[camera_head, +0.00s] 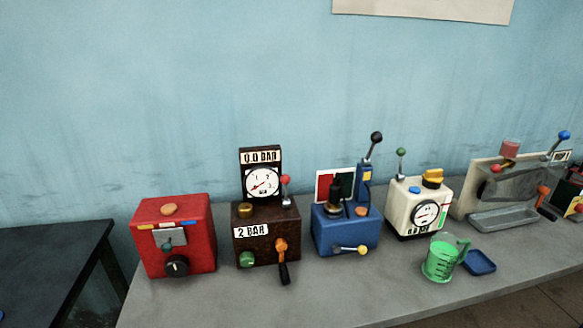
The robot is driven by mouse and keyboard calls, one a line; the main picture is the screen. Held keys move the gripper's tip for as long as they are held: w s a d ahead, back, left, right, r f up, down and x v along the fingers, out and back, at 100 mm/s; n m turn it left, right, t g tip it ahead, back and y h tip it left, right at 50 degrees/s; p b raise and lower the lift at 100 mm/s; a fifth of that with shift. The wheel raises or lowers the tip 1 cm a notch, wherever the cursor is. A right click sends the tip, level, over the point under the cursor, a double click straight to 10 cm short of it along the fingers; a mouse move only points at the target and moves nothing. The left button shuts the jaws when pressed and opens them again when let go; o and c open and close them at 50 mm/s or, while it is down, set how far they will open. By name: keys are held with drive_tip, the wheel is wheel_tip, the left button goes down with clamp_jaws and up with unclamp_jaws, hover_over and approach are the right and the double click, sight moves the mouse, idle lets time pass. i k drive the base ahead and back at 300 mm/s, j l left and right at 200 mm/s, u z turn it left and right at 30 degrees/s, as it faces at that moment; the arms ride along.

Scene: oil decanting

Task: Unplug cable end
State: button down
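My gripper is not in view. No cable end can be picked out for certain. The blue box (340,240) in the middle of the bench has a dark upright piece (335,193) on a brass-coloured base on its top. A thin dark line, perhaps a cable, curves beside the blue post at the box's back right; its ends are too small to tell. The blue box also carries a black-knobbed lever (375,142), an orange cap (361,211) and a yellow-tipped handle (352,249) on its front.
A red box (190,245), a dark brown gauge box (268,222) and a cream gauge box (405,205) share the grey bench (330,290). A green jug (438,262), a blue tray (479,262) and a beige machine (462,203) are right. The front bench strip is clear; a dark table (50,255) stands left.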

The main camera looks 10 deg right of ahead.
sight(333, 202)
drive_tip(key=u, duration=0.35)
drive_tip(key=i+l+u, duration=0.1)
drive_tip(key=l+u, duration=0.15)
drive_tip(key=u, duration=0.15)
drive_tip(key=l+u, duration=0.6)
drive_tip(key=u, duration=0.15)
drive_tip(key=l+u, duration=0.4)
drive_tip(key=k+l, duration=0.1)
drive_tip(key=l, duration=0.3)
drive_tip(key=l+u, duration=0.15)
drive_tip(key=l, duration=0.25)
drive_tip(key=k+l, duration=0.15)
drive_tip(key=l, duration=0.2)
drive_tip(key=k+l+u, duration=0.15)
drive_tip(key=l, duration=0.6)
drive_tip(key=k+l+u, duration=0.1)
drive_tip(key=l, duration=0.25)
drive_tip(key=k+l, duration=0.05)
drive_tip(key=k, duration=0.05)
